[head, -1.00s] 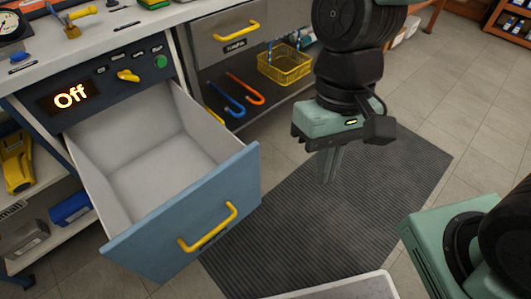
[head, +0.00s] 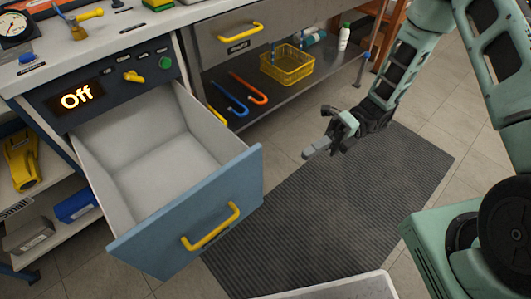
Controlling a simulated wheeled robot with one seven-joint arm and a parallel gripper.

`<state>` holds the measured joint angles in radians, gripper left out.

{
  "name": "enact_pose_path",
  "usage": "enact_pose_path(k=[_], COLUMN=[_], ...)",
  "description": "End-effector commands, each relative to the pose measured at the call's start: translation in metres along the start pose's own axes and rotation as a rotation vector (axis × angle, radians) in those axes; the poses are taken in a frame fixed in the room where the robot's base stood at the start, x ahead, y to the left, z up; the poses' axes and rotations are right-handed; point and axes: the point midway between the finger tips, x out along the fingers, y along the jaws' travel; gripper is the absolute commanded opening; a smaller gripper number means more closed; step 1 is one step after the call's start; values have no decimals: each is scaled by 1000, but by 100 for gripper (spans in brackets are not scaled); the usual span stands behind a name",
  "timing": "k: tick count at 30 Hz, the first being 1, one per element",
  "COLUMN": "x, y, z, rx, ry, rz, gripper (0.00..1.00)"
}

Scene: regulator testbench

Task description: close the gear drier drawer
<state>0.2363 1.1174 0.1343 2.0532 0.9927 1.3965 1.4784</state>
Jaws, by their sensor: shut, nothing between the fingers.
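The gear drier drawer (head: 185,215) is pulled well out of the bench at the left. It has a blue front, a grey empty inside and a yellow bar handle (head: 211,228). Above it the dark drier panel shows a lit "Off" display (head: 77,97), a yellow knob (head: 133,76) and a green button (head: 165,62). My gripper (head: 308,154) is to the right of the drawer, above the floor mat and apart from the drawer. It points left, its fingers are together and it holds nothing.
A second, shut drawer (head: 243,45) with a yellow handle is to the right. Below it a shelf holds a yellow basket (head: 287,64), blue and orange hooked tools and a white bottle (head: 344,37). A dark ribbed mat (head: 330,215) covers clear floor before the drawer.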

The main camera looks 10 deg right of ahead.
Motion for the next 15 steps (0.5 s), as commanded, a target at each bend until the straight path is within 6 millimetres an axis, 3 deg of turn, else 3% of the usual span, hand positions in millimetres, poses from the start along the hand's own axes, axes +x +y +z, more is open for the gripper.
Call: enact_pose_path(k=[4, 8, 15], x=[-10, -6, 33], y=[-14, -16, -14], z=[2, 4, 7], rx=[122, 145, 142], ry=[-86, -100, -93], rz=[47, 57, 56], gripper=[0, 0, 0])
